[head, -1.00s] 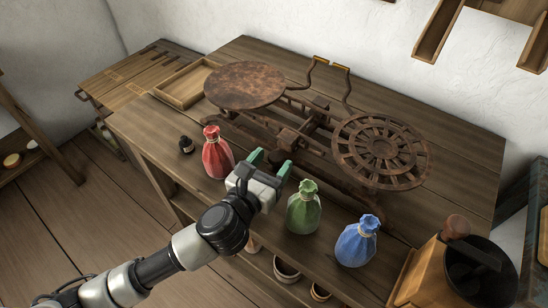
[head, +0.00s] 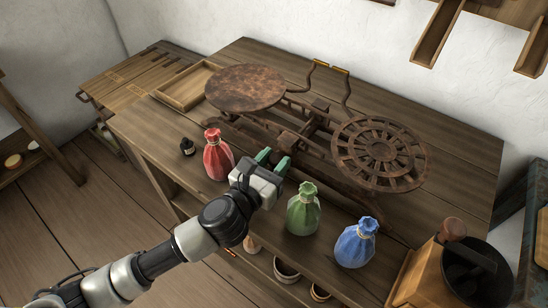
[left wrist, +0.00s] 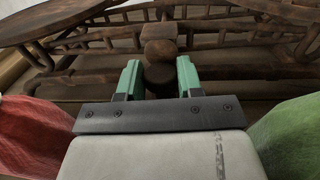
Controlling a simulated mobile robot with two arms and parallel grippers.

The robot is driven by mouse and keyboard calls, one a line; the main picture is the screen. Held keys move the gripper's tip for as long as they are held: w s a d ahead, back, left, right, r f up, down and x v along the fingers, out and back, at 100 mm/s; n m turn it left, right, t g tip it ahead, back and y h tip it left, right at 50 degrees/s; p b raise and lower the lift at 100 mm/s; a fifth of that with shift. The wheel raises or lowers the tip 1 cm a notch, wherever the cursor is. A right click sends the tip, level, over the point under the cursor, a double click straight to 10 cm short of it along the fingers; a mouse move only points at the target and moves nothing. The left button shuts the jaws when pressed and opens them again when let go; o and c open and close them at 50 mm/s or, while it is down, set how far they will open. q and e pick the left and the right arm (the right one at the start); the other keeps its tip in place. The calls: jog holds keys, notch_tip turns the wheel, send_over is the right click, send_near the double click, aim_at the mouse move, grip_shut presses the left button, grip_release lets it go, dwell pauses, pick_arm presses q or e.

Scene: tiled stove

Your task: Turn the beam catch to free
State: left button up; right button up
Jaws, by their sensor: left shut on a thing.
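The rusty balance scale stands on the wooden bench, with a solid round plate (head: 245,88) on the left and a spoked plate (head: 380,152) on the right. My left gripper (head: 273,159) is at the front middle of its frame. In the left wrist view, its green fingers stand on either side of a dark brown rounded knob (left wrist: 160,76), which appears to be the beam catch, and are shut on it. The knob's lower part is hidden behind the gripper. Which way the catch is turned I cannot tell. My right gripper is not in view.
A red bag (head: 217,155) stands left of my gripper; a green bag (head: 303,210) and a blue bag (head: 356,243) stand to its right. A small black bottle (head: 187,147) is by the red bag. A wooden grinder (head: 428,272) stands at the right front.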

pick_arm(q)
jog(key=m+g+h+p, duration=0.2)
jog(key=h+p, duration=0.1)
jog(key=shift+w+a+r, duration=0.1)
jog(key=shift+a+r, duration=0.05)
jog(key=shift+r, duration=0.1)
jog(key=shift+f+m+g+h+p, duration=0.25)
jog(key=shift+m+g+h+p, duration=0.1)
jog(key=shift+m+g+h, duration=0.5)
jog(key=o, duration=0.9)
jog(key=b+v, duration=0.1)
jog(key=v, duration=0.8)
jog(key=shift+a+b, duration=0.1)
jog(key=shift+b, duration=0.2)
jog(key=shift+v, duration=0.85)
jog(key=shift+r, duration=0.2)
